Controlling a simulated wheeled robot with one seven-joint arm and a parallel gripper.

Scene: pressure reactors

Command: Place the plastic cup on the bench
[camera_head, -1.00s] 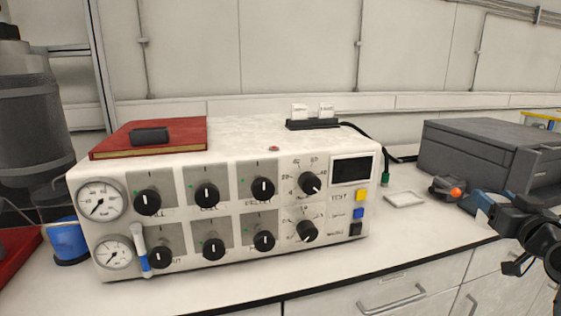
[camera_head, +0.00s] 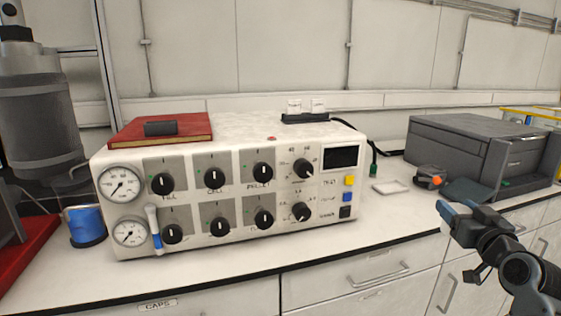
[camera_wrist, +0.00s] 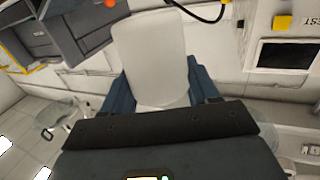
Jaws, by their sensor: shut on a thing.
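The plastic cup (camera_wrist: 152,58) is pale and translucent. In the wrist view it sits between the two blue fingers of my gripper (camera_wrist: 155,88), which is shut on it. In the head view my gripper (camera_head: 458,208) is at the right, around the bench's front edge; I cannot make out the cup there. The bench (camera_head: 385,224) has a white top with a dark front edge. The height of the cup over the bench is hard to tell.
A white control box (camera_head: 240,190) with dials fills the bench's middle. A red book (camera_head: 160,131) lies on it. A dark grey printer-like machine (camera_head: 470,150) stands at the right. A small white square (camera_head: 390,187) lies between them. A blue cup (camera_head: 87,226) stands at the left.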

